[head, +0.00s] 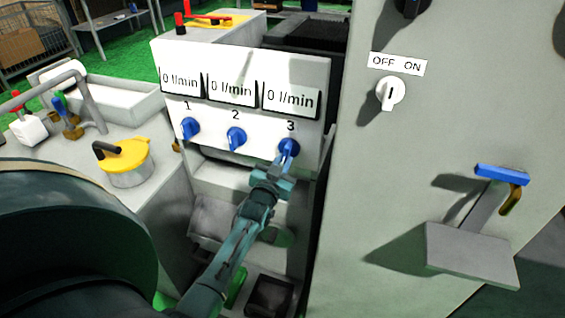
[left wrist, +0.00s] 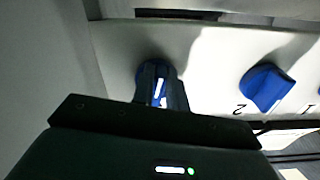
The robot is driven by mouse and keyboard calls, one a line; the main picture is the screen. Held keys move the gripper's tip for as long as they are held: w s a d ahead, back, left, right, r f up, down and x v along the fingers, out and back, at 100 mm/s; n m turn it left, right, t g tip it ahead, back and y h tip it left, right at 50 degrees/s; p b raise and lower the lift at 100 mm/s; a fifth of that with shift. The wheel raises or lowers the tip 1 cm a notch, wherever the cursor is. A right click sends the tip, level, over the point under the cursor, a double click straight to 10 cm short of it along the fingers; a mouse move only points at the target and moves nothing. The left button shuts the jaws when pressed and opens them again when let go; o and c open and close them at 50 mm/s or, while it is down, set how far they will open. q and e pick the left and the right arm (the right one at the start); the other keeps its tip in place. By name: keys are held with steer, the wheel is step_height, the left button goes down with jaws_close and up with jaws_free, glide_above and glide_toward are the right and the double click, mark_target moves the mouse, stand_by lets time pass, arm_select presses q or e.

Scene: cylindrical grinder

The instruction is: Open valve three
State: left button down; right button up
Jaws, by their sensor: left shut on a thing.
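Valve three (head: 289,147) is a blue knob under the number 3 on the white panel (head: 250,66). My left gripper (head: 284,160) is at this knob, its fingers shut on it. In the left wrist view the fingers (left wrist: 161,88) lie over valve three (left wrist: 146,72), hiding much of it. The display above valve three (head: 290,99) reads 0 l/min. My right gripper does not show.
Valve one (head: 190,128) and valve two (head: 236,138) sit to the left on the same panel, their displays also at 0 l/min. A grey cabinet with an OFF/ON switch (head: 390,93) and a blue-handled lever (head: 502,175) stands to the right.

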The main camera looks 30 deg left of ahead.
arm_select(q)
steer(key=c, duration=1.4)
jaws_free()
steer(key=v, duration=1.3)
steer(key=shift+s, duration=0.1)
steer(key=s+d+f+m+g+h+p, duration=0.1)
steer(key=s+d+f+g+h, duration=0.2)
steer(key=s+d, duration=0.4)
steer(key=s+d+f+m+g+h+p, duration=0.2)
steer(key=s+d, duration=0.5)
steer(key=d, duration=0.4)
steer(key=f+g+h, duration=0.1)
steer(key=h, duration=0.1)
steer(key=shift+s+d+g+h, duration=0.25)
steer(key=shift+s+g+h, duration=0.1)
steer(key=shift+g+h, duration=0.05)
